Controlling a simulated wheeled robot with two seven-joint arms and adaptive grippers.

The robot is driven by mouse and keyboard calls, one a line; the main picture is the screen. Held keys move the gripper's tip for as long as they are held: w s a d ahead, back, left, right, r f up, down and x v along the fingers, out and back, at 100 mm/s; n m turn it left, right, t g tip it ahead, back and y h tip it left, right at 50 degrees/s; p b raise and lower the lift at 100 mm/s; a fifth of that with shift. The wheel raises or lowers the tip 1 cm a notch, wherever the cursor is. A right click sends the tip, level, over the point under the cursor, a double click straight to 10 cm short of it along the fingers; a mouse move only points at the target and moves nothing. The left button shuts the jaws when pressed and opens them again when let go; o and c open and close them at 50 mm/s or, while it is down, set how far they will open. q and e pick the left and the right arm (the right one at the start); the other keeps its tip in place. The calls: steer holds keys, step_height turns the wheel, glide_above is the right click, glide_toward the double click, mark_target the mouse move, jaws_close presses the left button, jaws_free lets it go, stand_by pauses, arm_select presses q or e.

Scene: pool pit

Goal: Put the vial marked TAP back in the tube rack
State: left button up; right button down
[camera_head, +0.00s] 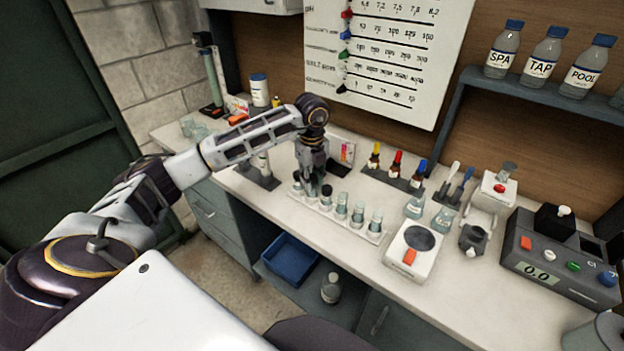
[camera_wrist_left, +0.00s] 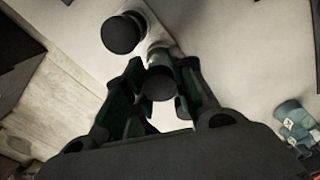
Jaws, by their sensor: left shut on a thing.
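The white tube rack (camera_head: 372,238) stands near the bench's front edge in the head view, with several clear vials in a row. My left gripper (camera_head: 314,188) points down over the rack's left end. In the left wrist view its fingers (camera_wrist_left: 158,95) are shut around a black-capped vial (camera_wrist_left: 157,85). Another black-capped vial (camera_wrist_left: 124,33) is just beside it; in the head view, a black-capped vial (camera_head: 297,180) is left of the gripper. I cannot read TAP on any vial. The fingers hide whether the held vial is seated in the rack. My right gripper is not in view.
A square white device (camera_head: 425,240) with a round dark plate stands right of the rack. Dropper bottles (camera_head: 395,168) stand behind it. A grey meter (camera_head: 545,265) is at the right. Bottles marked SPA, TAP (camera_head: 542,55) and POOL stand on the shelf.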

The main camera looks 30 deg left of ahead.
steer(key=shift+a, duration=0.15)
arm_select(q)
steer(key=shift+f, duration=0.2)
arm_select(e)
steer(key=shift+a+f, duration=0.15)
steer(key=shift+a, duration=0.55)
arm_select(q)
steer(key=shift+f, duration=0.25)
steer(key=shift+c, duration=0.2)
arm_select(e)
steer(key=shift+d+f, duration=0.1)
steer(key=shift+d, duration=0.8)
arm_select(q)
steer(key=shift+f+b, duration=0.1)
steer(key=shift+b, duration=0.2)
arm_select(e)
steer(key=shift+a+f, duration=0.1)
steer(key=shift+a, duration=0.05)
arm_select(q)
steer(key=shift+f, duration=0.15)
steer(key=o, duration=1)
steer(key=shift+o, duration=0.2)
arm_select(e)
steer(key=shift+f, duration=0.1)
